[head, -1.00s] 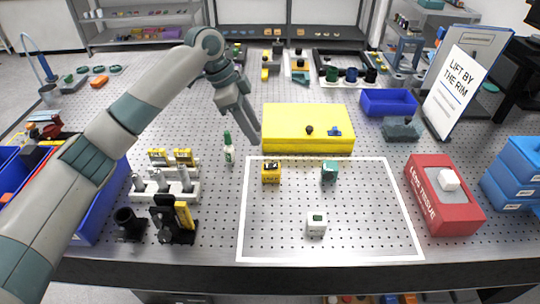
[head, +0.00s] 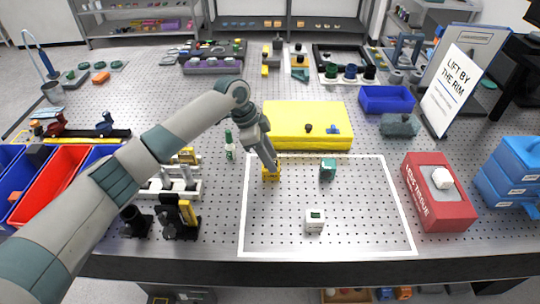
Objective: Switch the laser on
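A flat bright yellow box (head: 300,118) stands at the back edge of the white-outlined area. A black knob (head: 309,128) and a small blue part (head: 331,130) sit on its front; I cannot tell for sure that this is the laser. My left gripper (head: 271,168) points down at a small yellow cube (head: 271,175) in front of the box and partly hides it. The fingers look close together, but whether they touch or grip the cube is unclear. My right gripper is not in view.
A teal cube (head: 328,168) and a white cube (head: 315,220) stand inside the white outline. A red tissue box (head: 438,200) is to the right, and a blue bin (head: 387,100) is behind. Black mounts (head: 180,218) stand at left. The outline's right part is clear.

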